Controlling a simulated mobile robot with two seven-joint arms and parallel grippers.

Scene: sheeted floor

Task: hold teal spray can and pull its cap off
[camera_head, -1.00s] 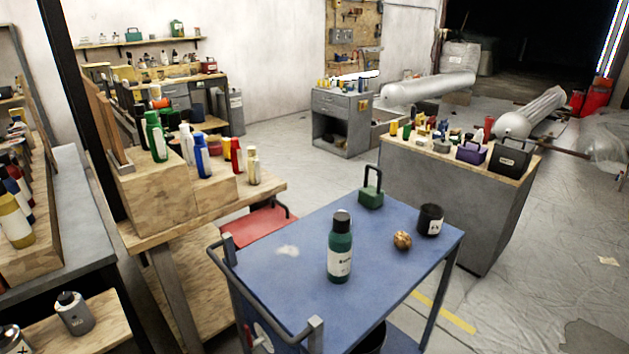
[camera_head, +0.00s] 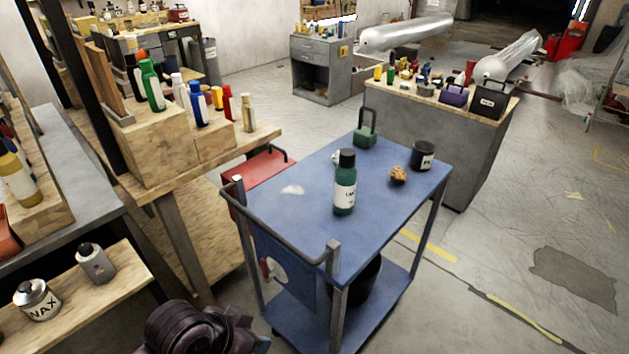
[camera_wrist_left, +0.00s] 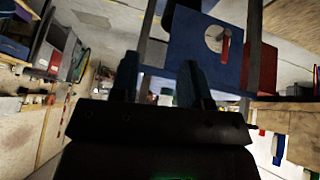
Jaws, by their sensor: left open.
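The teal spray can (camera_head: 345,193) stands upright on the blue top of the cart (camera_head: 277,224), with a white label facing me. Its black cap (camera_head: 347,158) sits on top of it. Part of my left arm shows at the bottom of the head view, well short of the cart. My left gripper (camera_wrist_left: 158,80) shows in the left wrist view, its two fingers apart with nothing between them. In that view the cart's blue side panel lies beyond the fingers, and I cannot make out the can. My right gripper is in neither view.
On the cart top are a dark mug (camera_head: 422,157), a small brown lump (camera_head: 398,175) and a green weight-shaped item with a handle (camera_head: 365,134). A raised push handle (camera_head: 290,236) borders the cart's near left side. A wooden bench (camera_head: 170,150) with bottles stands left.

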